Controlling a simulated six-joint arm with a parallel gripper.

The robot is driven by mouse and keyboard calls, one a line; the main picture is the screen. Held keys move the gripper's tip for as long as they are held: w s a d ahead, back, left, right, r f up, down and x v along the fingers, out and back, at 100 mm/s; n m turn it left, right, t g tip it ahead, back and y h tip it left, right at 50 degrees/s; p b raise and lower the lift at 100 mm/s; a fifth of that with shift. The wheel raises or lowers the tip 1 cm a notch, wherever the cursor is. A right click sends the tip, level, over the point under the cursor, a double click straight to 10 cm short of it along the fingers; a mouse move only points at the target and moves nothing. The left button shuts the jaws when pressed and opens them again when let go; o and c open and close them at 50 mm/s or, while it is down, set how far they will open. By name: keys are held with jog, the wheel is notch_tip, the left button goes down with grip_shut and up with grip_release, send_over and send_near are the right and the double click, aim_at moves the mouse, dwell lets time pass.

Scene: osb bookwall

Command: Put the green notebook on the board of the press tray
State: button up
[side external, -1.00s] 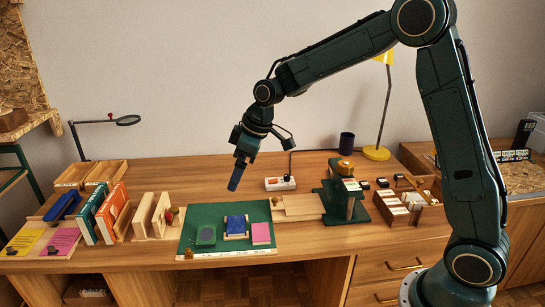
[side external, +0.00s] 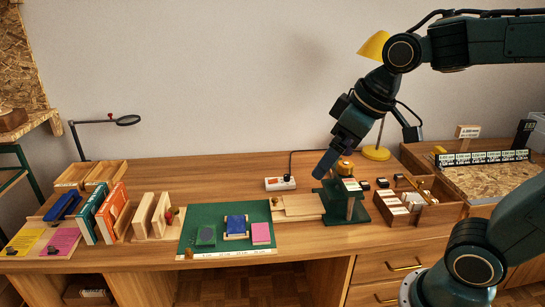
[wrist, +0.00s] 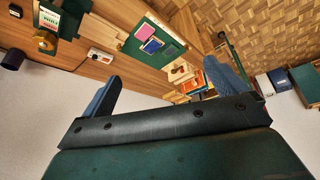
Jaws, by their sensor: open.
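The green notebook (side external: 205,236) lies flat at the left of the green mat (side external: 228,215), left of a blue notebook (side external: 236,224) and a pink one (side external: 261,233). The press tray's pale board (side external: 300,206) lies right of the mat, beside the dark green press (side external: 343,203). My gripper (side external: 325,165) is in the air above the press, well right of the green notebook, pointing down and left. It is open and empty. In the wrist view its two blue fingers (wrist: 168,78) stand apart, with the mat and notebooks beyond them.
Upright books (side external: 110,212) and a wooden rack (side external: 152,215) stand left of the mat. A power strip (side external: 280,183) lies behind the board. A yellow lamp (side external: 376,153) and a sectioned wooden box (side external: 415,207) are at the right. The table behind the mat is clear.

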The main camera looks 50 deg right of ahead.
jog(key=s+f+m, duration=0.1)
jog(key=s, duration=0.7)
jog(key=shift+d+f+m, duration=0.15)
jog(key=shift+d+m, duration=0.25)
jog(key=shift+s+f, duration=0.15)
jog(key=shift+s, duration=0.35)
jog(key=shift+c, duration=1.1)
jog(key=shift+w, duration=0.1)
